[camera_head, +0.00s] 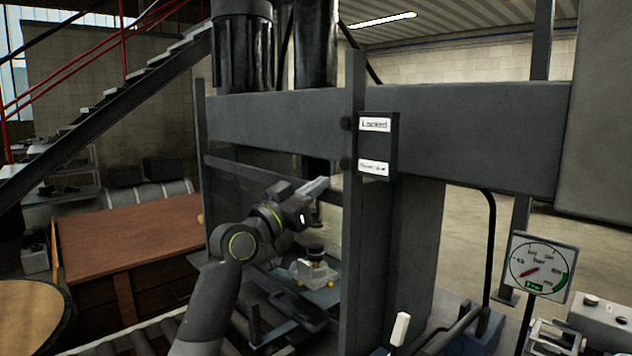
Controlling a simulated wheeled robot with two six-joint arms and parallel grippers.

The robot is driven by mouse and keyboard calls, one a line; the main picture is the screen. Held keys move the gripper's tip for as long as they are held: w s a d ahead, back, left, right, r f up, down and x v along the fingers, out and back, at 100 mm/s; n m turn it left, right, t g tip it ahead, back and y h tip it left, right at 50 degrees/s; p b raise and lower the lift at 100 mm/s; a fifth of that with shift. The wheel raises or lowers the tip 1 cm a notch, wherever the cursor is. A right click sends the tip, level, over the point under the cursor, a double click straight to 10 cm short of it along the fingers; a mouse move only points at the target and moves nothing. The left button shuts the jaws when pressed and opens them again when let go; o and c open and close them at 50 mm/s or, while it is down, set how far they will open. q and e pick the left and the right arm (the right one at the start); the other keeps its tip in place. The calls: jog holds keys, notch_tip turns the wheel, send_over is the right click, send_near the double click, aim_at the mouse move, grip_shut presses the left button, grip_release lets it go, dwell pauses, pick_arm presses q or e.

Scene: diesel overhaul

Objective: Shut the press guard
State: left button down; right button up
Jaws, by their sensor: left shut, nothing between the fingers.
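The press (470,135) is a large dark grey frame with a thick crossbeam and black cylinders above. Its guard (265,180) appears as a dark see-through panel with a dark edge on the press's left side. I cannot tell how far it stands open. My left arm reaches up in front of it. My left gripper (318,188) is shut and empty, close to the upright post (353,220); contact is unclear. Behind and below the wrist, a small pale fixture with a dark top (315,266) sits inside the press. My right gripper is not in view.
A small box with white labels (378,145) is fixed to the post. A pressure gauge (540,267) stands at the right, near a white-tipped lever (400,328). A brown workbench (130,240) and rollers lie left. Red-railed stairs rise behind.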

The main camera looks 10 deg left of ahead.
aim_at(325, 216)
pick_arm(q)
notch_tip(325, 216, down, 6)
jog(key=b, duration=0.3)
jog(key=shift+f+b, duration=0.15)
jog(key=shift+b, duration=0.2)
jog(key=shift+f+b, duration=0.4)
jog(key=shift+f, duration=0.25)
